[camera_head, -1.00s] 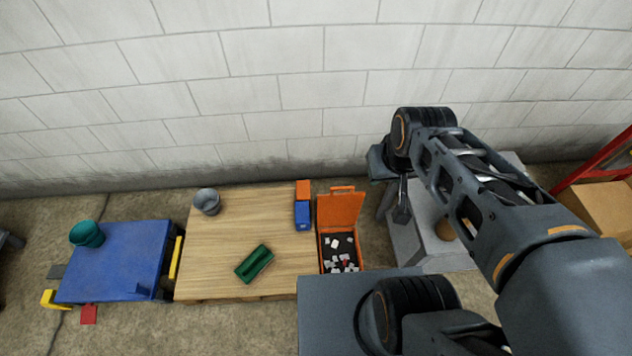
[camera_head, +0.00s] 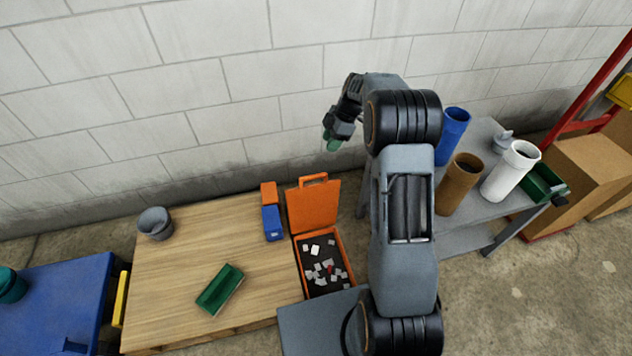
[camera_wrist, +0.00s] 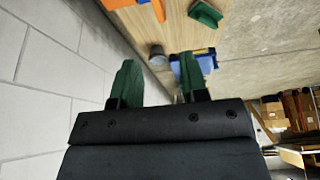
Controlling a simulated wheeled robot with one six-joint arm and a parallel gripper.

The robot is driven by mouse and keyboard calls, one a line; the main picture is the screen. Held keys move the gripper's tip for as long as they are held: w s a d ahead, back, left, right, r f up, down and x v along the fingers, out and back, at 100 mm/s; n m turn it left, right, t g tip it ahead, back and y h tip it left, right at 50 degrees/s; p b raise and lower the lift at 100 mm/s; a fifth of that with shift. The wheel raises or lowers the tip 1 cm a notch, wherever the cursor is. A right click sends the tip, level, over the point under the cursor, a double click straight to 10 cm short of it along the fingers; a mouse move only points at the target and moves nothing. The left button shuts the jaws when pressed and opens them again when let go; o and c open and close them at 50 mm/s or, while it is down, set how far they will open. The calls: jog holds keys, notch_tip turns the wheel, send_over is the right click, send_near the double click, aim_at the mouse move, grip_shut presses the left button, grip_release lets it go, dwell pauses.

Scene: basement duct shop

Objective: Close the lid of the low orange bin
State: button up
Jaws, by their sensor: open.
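The low orange bin (camera_head: 346,268) stands at the right end of the wooden table, beside its edge. Its orange lid (camera_head: 313,207) is up, tilted back toward the wall, with a handle at the top. Several small white pieces and a red one lie on the bin's dark floor. My gripper (camera_head: 331,141) is in the air near the wall, above and a little right of the lid, apart from it. In the wrist view its green fingers (camera_wrist: 160,82) are spread open and empty. An orange part at that view's top edge (camera_wrist: 118,3) may be the bin or lid; I cannot tell.
A grey table (camera_head: 480,165) at right bears blue, brown and white tubes.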

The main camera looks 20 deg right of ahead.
aim_at(314, 175)
jog(key=shift+n, duration=0.4)
jog(key=b+x, duration=0.1)
jog(key=x, duration=0.3)
jog(key=b+x, duration=0.1)
jog(key=x, duration=0.4)
jog(key=d+b+x, duration=0.1)
jog(key=x, duration=0.3)
jog(key=shift+w+a+f, duration=0.15)
jog(key=shift+w+f, duration=0.2)
jog(key=shift+f, duration=0.1)
jog(key=shift+x, duration=1.05)
jog(key=shift+a, duration=0.1)
jog(key=shift+c, duration=0.4)
jog(key=shift+r, duration=0.1)
grip_shut()
